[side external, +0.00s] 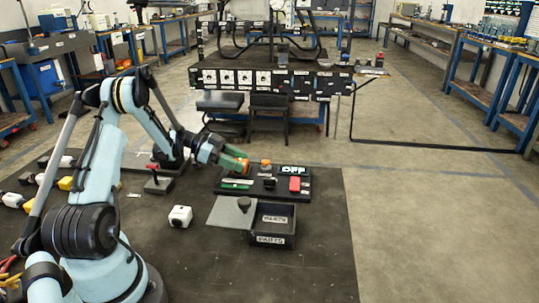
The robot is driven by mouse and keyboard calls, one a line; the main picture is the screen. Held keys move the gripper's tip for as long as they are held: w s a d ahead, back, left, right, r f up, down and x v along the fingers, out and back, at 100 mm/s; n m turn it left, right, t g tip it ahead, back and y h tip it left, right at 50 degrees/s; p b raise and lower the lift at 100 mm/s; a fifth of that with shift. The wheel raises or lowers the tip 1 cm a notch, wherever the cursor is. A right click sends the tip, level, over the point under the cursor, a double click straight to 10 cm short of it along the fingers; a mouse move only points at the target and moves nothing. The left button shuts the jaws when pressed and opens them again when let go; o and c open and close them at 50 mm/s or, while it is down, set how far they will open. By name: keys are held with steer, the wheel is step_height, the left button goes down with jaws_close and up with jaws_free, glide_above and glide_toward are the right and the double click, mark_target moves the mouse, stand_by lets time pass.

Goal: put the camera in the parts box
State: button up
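The camera looks to be the small white cube with a dark round front (180,216), standing alone on the dark mat left of the parts box. The parts box (275,240) is a dark open-topped box labelled PARTS, and its inside looks empty apart from a label. A grey lid plate (225,213) with a dark knob (244,203) lies at the box's left side, leaving the top open. My gripper (240,162) is above the left end of a control panel, behind the box and away from the white cube. Its green and orange tips are too small to show whether they are apart.
The dark control panel (262,187) has a lit green display (292,171) and a red block (294,184). Several small white, yellow and red parts lie at far left. The mat's front right (320,270) is clear.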

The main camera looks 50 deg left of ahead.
steer(key=c, duration=0.4)
steer(key=shift+c, duration=0.2)
steer(key=shift+r, duration=0.5)
steer(key=r, duration=0.2)
steer(key=d+r, duration=0.1)
steer(key=shift+r, duration=0.35)
steer(key=s+d+r+n+t+y, duration=0.1)
steer(key=d+r+n+t+y, duration=0.35)
steer(key=d+r, duration=1.85)
step_height(320, 180, down, 8)
steer(key=s+n+y, duration=0.2)
steer(key=n+y, duration=0.2)
steer(key=y, duration=0.1)
steer(key=shift+d+r, duration=0.25)
steer(key=shift+d, duration=0.2)
